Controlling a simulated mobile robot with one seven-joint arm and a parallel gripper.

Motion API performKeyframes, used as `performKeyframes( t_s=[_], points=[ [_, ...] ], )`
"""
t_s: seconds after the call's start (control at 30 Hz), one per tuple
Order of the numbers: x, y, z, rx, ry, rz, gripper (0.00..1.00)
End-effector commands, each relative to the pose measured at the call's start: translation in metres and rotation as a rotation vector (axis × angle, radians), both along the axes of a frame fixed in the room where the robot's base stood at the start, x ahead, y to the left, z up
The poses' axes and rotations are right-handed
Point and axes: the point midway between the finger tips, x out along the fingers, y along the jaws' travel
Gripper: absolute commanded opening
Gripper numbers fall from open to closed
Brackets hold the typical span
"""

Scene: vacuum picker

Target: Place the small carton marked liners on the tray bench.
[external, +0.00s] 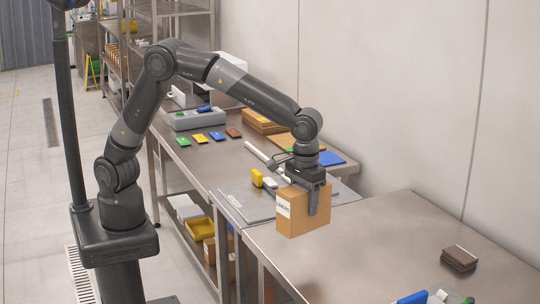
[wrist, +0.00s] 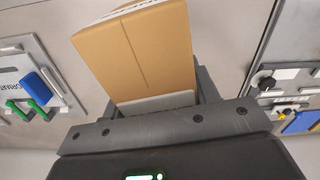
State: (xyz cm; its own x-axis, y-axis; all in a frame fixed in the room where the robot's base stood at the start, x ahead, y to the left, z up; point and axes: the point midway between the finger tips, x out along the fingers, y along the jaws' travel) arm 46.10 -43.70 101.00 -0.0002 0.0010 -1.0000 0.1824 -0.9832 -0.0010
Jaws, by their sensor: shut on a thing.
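The small carton (external: 299,211) is a tan box with a white label, partly legible, on its left face. My gripper (external: 313,196) is shut on it from above, and the dark finger on the near side lies against the carton. In the wrist view the carton (wrist: 140,55) fills the space ahead of the gripper (wrist: 158,105), its top seam showing. The carton is at the left end of the near steel bench (external: 385,240), close to the joint with the far bench. I cannot tell whether its bottom touches the surface. No sign names the tray bench.
A brown stack (external: 459,258) sits at the near bench's right. Blue and green items (external: 425,297) lie at its front. The middle is clear.

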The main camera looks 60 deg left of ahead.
Motion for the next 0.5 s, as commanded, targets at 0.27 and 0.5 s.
performKeyframes(
  t_s=[0.27, 0.5],
  points=[
    [0.001, 0.003, 0.002, -0.001, 0.000, 0.008, 0.29],
    [0.045, 0.057, 0.001, -0.001, -0.001, 0.106, 0.29]
  ],
)
